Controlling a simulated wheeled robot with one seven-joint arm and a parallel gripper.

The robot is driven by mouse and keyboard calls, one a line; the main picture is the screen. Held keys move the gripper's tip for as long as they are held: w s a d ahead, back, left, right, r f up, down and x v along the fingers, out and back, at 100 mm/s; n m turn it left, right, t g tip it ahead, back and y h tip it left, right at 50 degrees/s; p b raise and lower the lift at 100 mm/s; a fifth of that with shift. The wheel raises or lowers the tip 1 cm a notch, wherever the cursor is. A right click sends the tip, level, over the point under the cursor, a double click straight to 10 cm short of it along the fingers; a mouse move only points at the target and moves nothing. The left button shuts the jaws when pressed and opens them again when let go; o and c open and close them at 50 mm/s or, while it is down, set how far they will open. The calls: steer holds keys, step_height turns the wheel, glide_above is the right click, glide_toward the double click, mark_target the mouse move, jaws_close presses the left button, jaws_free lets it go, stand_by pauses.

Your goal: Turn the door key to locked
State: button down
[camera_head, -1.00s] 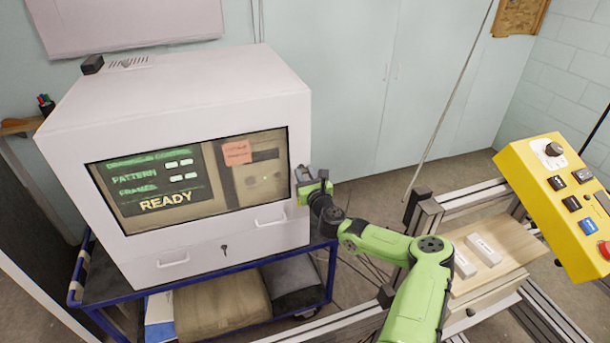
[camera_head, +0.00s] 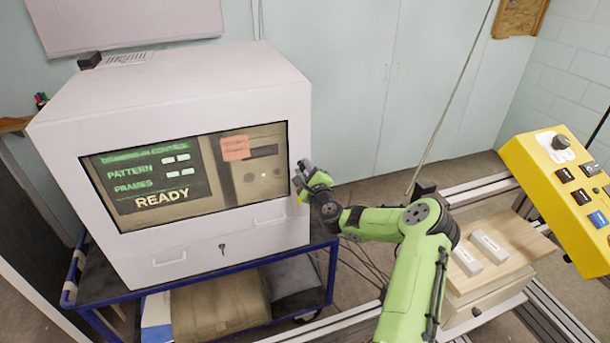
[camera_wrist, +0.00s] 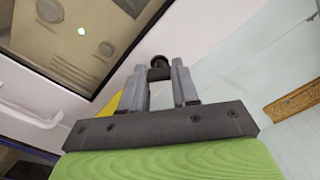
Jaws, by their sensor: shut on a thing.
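The white cabinet (camera_head: 175,90) has a front door with a window. At the door's right edge my gripper (camera_head: 301,181) is pressed up close to the front. In the wrist view its two grey fingers (camera_wrist: 159,72) are shut on a small dark round-ended piece, which I take to be the door key (camera_wrist: 158,61). The fingers hide most of it, so its exact angle cannot be told. In the head view my gripper hides it. Another small dark key (camera_head: 222,247) shows in the drawer front below the door.
A door handle (camera_head: 269,216) and a drawer handle (camera_head: 169,260) stick out of the cabinet front. A blue cart (camera_head: 318,246) carries the cabinet. A yellow control box (camera_head: 550,190) and a wooden board with two white blocks (camera_head: 483,248) stand at the right.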

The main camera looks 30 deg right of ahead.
steer(key=shift+n+b, duration=2.8)
steer(key=shift+n, duration=0.9)
steer(key=c, duration=0.8)
jaws_free()
steer(key=shift+c, duration=0.2)
steer(key=b+v, duration=0.6)
steer(key=v, duration=0.9)
steer(key=shift+s, duration=0.4)
